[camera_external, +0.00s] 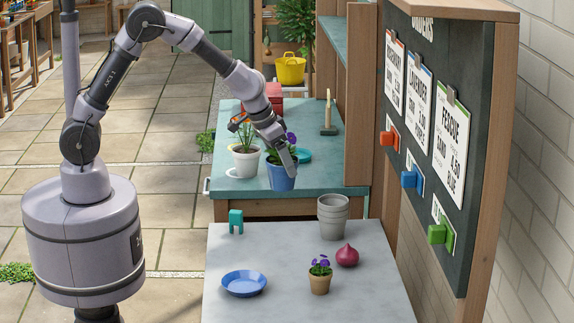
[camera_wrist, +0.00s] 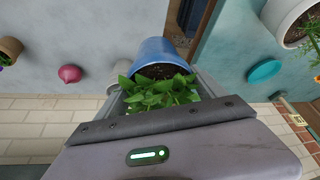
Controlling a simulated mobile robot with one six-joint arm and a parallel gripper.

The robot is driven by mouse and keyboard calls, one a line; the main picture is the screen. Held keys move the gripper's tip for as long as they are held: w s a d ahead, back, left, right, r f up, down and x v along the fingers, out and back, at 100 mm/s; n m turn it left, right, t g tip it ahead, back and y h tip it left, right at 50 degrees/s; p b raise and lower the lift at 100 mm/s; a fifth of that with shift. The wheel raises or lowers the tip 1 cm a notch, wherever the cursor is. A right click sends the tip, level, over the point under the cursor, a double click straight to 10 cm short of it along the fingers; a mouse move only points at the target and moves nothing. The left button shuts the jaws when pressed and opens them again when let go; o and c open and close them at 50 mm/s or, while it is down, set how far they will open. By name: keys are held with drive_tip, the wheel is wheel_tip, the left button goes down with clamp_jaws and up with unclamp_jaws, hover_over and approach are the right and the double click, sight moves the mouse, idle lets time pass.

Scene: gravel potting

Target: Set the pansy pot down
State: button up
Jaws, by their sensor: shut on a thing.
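The blue pansy pot (camera_external: 281,179), with green leaves and purple flowers, hangs in the air near the front edge of the teal bench (camera_external: 230,165). My gripper (camera_external: 286,163) is shut on it from above, at the rim. In the wrist view the blue pot (camera_wrist: 155,54) shows dark soil, and its leaves fill the space between the fingers of my gripper (camera_wrist: 160,88). The leaves hide where the fingers touch the pot. A blue saucer (camera_external: 244,283) lies empty on the grey table (camera_external: 290,245) in front.
Grey stacked pots (camera_external: 332,217), a red onion (camera_external: 347,255) and a small brown pot (camera_external: 320,284) with purple flowers stand on the grey table. A white pot (camera_external: 245,162) and teal saucer (camera_external: 304,156) are on the bench. A dark signboard (camera_external: 440,150) rises at right.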

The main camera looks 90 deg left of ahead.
drive_tip(key=s+d+f+m+h+b, duration=0.1)
drive_tip(key=s+d+f+m+b, duration=0.15)
drive_tip(key=s+d, duration=0.55)
drive_tip(key=s+d+f+m+h+b, duration=0.15)
drive_tip(key=s+d+f, duration=0.25)
drive_tip(key=s+d, duration=0.45)
drive_tip(key=shift+y, duration=0.25)
drive_tip(key=shift+w+f+b, duration=0.5)
drive_tip(key=shift+w+f, duration=0.45)
drive_tip(key=shift+w, duration=1.35)
drive_tip(key=shift+w+f+b, duration=0.5)
drive_tip(key=shift+w+f, duration=0.45)
drive_tip(key=shift+w, duration=1.35)
drive_tip(key=shift+w+f+b, duration=0.5)
drive_tip(key=shift+w+f, duration=0.45)
drive_tip(key=shift+w, duration=1.35)
drive_tip(key=o, duration=1.8)
